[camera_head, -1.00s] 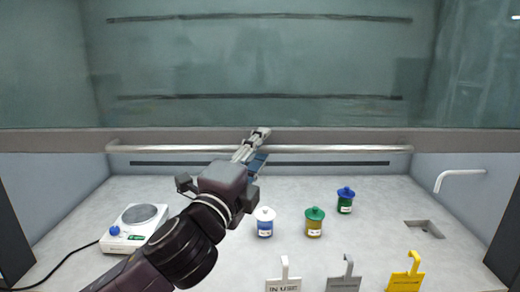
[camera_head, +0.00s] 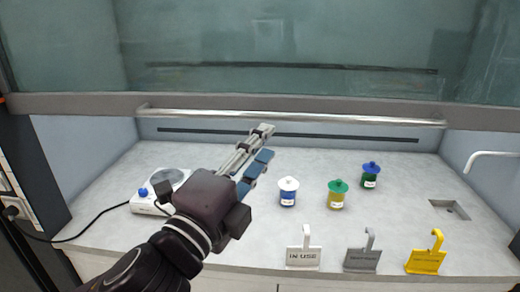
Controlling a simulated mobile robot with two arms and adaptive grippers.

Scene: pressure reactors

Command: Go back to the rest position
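My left gripper (camera_head: 264,143) reaches up from the lower left, in front of the back wall of the fume hood. Its two fingers are apart, with blue pads showing on the lower one and nothing between them. It is left of and above the jars in the picture, apart from them. A white-lidded blue jar (camera_head: 287,193), a green-lidded yellow jar (camera_head: 337,195) and a blue-lidded green jar (camera_head: 370,176) stand upright on the bench. My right gripper is not in view.
A white hot plate (camera_head: 150,204) with a black cable stands left, partly behind my arm. An "IN USE" sign (camera_head: 303,256), a grey sign (camera_head: 361,258) and a yellow sign (camera_head: 426,261) line the front edge. A sash bar (camera_head: 300,116) crosses above; a sink (camera_head: 450,209) is right.

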